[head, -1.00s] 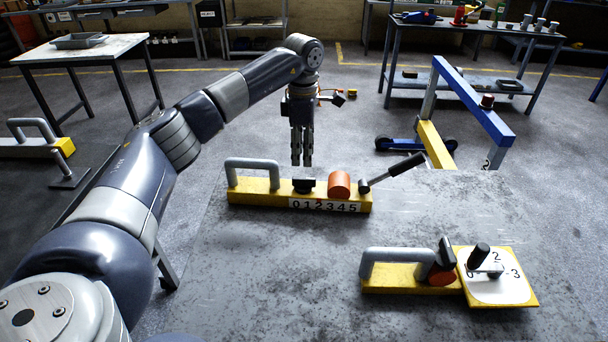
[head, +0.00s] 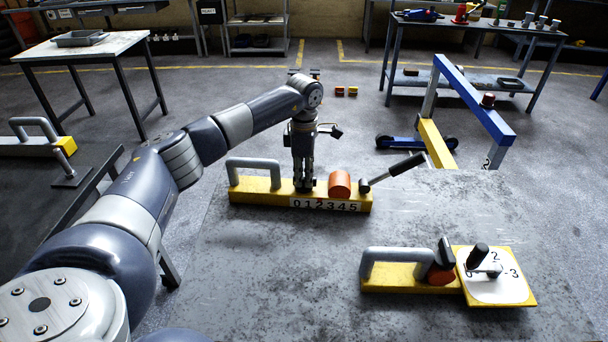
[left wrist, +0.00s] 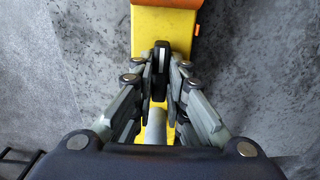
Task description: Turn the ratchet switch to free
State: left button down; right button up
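A yellow block (head: 262,197) with a grey handle and a scale of numbers stands on the grey table. A black switch knob sits on it, mostly hidden by my left gripper (head: 304,186) in the head view. In the left wrist view the black knob (left wrist: 160,58) shows between the fingertips of my left gripper (left wrist: 162,70). The fingers are apart, one on each side of the knob, with narrow yellow strips showing; contact is not clear. An orange drum (head: 340,184) and a black-gripped lever (head: 398,167) are to the right. My right gripper is not in view.
A second yellow block (head: 405,285) with a grey handle and a numbered dial plate (head: 497,290) with a black-knobbed lever stands at the front right. A blue and yellow frame (head: 470,95) stands beyond the table. The table's front left is clear.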

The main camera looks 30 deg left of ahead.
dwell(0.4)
pick_arm(q)
jog(key=n+p, duration=0.1)
jog(key=n, duration=0.3)
jog(key=shift+r+n, duration=0.15)
jog(key=shift+n, duration=0.15)
jog(key=n+p, duration=0.1)
jog(key=n, duration=0.3)
jog(key=shift+n+p, duration=0.3)
jog(key=n+p, duration=0.1)
jog(key=n, duration=0.3)
jog(key=shift+n, duration=0.3)
jog(key=shift+n+p, duration=0.8)
jog(key=shift+n, duration=1.3)
jog(key=c, duration=1.6)
grip_release()
